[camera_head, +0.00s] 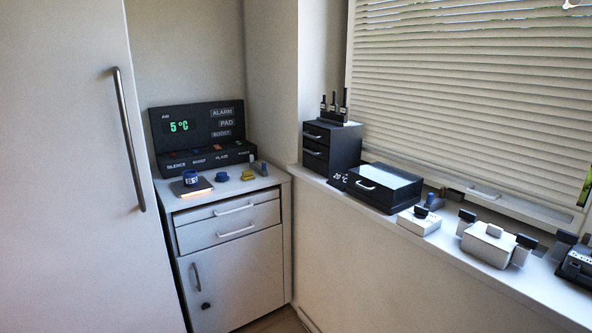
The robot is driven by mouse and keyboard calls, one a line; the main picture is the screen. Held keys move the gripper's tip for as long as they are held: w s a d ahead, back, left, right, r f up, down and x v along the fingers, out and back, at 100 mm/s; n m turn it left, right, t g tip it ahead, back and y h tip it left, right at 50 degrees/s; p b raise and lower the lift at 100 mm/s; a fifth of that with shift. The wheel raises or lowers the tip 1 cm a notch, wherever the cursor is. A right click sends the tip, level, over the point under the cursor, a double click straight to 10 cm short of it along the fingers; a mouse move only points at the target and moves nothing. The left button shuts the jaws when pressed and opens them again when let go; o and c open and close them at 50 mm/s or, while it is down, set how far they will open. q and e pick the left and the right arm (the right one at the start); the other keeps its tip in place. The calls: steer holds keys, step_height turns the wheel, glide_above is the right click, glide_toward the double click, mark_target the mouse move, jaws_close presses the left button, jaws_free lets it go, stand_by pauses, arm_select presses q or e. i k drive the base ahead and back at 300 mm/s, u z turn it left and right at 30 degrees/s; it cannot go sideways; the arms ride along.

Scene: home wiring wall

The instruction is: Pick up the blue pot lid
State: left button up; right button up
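A small blue, low, lid-like piece (222,177) lies on the white cabinet top (262,184), in front of the black control panel; at this size I cannot make out its exact shape. To its left, a small blue pot (190,178) with a pale band stands on a dark plate (202,186) with an orange glow at its front edge. I cannot tell whether the pot has a cover on it. Neither of my grippers shows in the head view.
The control panel (178,127) reads 5 °C. Yellow pieces (248,175) stand right of the blue lid-like piece. A windowsill (440,246) at right holds a black drawer unit (345,147), a black box (360,199) and white boxes (488,246). A tall door (60,180) fills the left.

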mark_target(221, 176)
steer(key=z, duration=0.3)
steer(key=i, duration=1)
steer(key=u, duration=0.8)
steer(key=i, duration=0.8)
steer(key=u, duration=0.95)
